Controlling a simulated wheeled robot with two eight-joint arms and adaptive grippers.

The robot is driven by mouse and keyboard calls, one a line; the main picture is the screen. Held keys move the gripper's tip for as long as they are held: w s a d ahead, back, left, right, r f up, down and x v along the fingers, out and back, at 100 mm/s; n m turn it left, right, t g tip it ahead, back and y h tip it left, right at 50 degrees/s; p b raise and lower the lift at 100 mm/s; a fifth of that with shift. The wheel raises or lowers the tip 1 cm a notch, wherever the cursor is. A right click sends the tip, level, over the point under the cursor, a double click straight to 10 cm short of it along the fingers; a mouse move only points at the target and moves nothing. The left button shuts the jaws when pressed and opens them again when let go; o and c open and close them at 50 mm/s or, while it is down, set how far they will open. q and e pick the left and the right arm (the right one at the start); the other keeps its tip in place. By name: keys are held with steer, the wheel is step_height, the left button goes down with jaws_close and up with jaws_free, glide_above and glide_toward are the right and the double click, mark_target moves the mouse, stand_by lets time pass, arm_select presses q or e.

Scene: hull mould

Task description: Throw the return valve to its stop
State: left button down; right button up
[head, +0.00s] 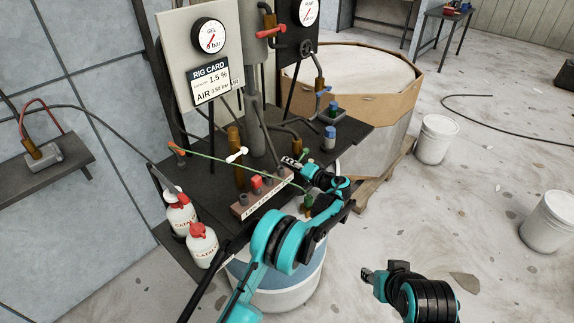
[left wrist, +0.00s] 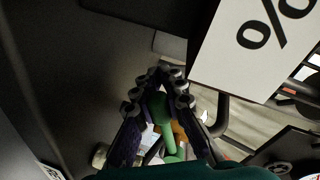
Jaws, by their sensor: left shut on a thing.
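My left gripper (head: 292,163) reaches over the dark rig bench from the front. In the left wrist view its fingers (left wrist: 160,90) close around a green handle (left wrist: 164,128) with a rounded end. I cannot read a label that names this as the return valve. In the head view the gripper and wrist hide most of the handle. Other levers show there: a white one (head: 237,155), a red one (head: 270,32) and a blue one (head: 324,91). My right gripper (head: 367,275) is low at the right, away from the bench; its jaws are too small to judge.
The rig card (head: 210,83) and gel gauge (head: 209,36) stand behind the bench (head: 352,141). A thin green hose crosses in front of the valves. Red-capped bottles (head: 203,246) stand at the left. A white bucket (head: 435,140) stands on open floor at the right.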

arm_select(q)
steer(key=shift+w+d+f+n+t+b, duration=0.15)
steer(key=shift+w+f+n+t+b, duration=0.25)
steer(key=shift+n, duration=0.3)
arm_select(e)
steer(key=shift+f, duration=0.6)
arm_select(q)
steer(key=shift+s, duration=0.15)
steer(key=c, duration=1.7)
jaws_free()
